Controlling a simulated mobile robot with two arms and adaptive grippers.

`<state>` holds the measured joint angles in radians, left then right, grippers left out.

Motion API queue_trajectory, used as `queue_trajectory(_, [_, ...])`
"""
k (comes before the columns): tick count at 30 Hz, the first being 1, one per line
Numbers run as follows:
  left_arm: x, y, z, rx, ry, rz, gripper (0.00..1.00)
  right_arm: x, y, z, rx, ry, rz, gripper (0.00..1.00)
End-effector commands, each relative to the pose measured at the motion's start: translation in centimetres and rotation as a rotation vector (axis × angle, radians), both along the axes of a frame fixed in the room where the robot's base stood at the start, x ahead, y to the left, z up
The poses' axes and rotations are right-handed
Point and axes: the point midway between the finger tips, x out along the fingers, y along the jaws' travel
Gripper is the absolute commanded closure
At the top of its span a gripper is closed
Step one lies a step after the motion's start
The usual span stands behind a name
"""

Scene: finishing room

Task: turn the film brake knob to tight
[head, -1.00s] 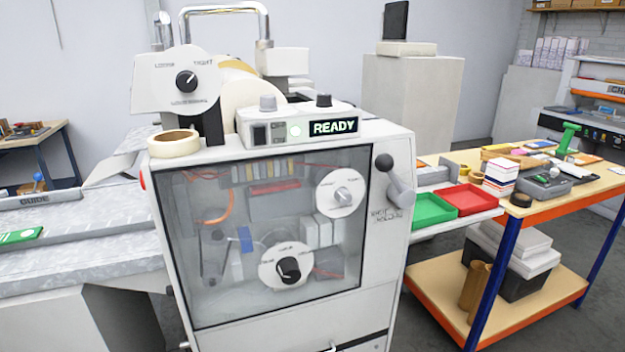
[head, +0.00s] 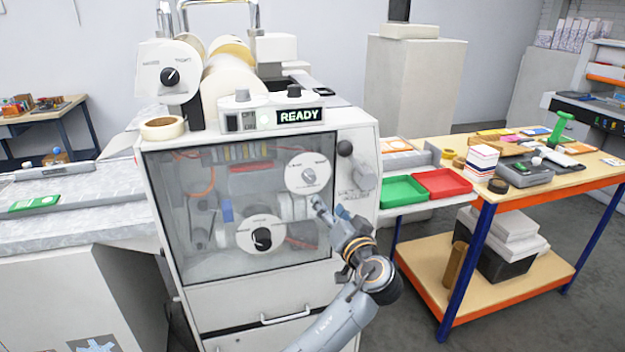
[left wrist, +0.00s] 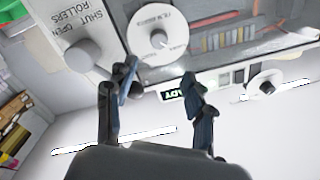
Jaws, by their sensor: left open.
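A white round dial with a black knob (head: 170,76) stands at the machine's top left; it was lettered LOOSE and TIGHT in the earlier head view. A grey knob (head: 308,176) on a white dial sits at the upper right of the machine's clear front panel. My left gripper (head: 320,205) is just below that grey knob. In the left wrist view its open, empty fingers (left wrist: 160,80) point toward the grey knob (left wrist: 157,39), apparently without touching it. My right gripper is not in view.
A black-knobbed dial (head: 262,238) sits lower on the clear panel. A lever (head: 352,160) stands right of the panel, close to my gripper. The READY display (head: 300,116) is above. Green (head: 404,192) and red (head: 444,183) trays lie beside the machine, near a workbench (head: 560,180).

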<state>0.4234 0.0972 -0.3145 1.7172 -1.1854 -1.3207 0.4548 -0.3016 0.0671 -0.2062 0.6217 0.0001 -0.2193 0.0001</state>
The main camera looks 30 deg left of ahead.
Motion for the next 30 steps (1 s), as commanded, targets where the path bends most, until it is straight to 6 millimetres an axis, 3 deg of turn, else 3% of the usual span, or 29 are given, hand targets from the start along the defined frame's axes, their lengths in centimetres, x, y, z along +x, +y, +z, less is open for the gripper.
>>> queue_trajectory(8, [3.4, 4.5, 0.4, 0.003, 0.006, 0.002, 0.47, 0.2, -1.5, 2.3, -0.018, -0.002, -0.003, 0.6])
queue_trajectory(15, [6.3, 8.1, 0.2, 0.001, 0.007, 0.0, 0.47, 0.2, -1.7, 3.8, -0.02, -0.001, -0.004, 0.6])
queue_trajectory(21, [7.6, 9.8, 0.0, 0.0, 0.006, -0.001, 0.47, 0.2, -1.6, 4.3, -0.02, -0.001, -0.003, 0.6])
queue_trajectory(30, [8.0, 10.1, -0.2, 0.0, 0.005, -0.004, 0.47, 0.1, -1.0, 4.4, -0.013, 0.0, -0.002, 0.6])
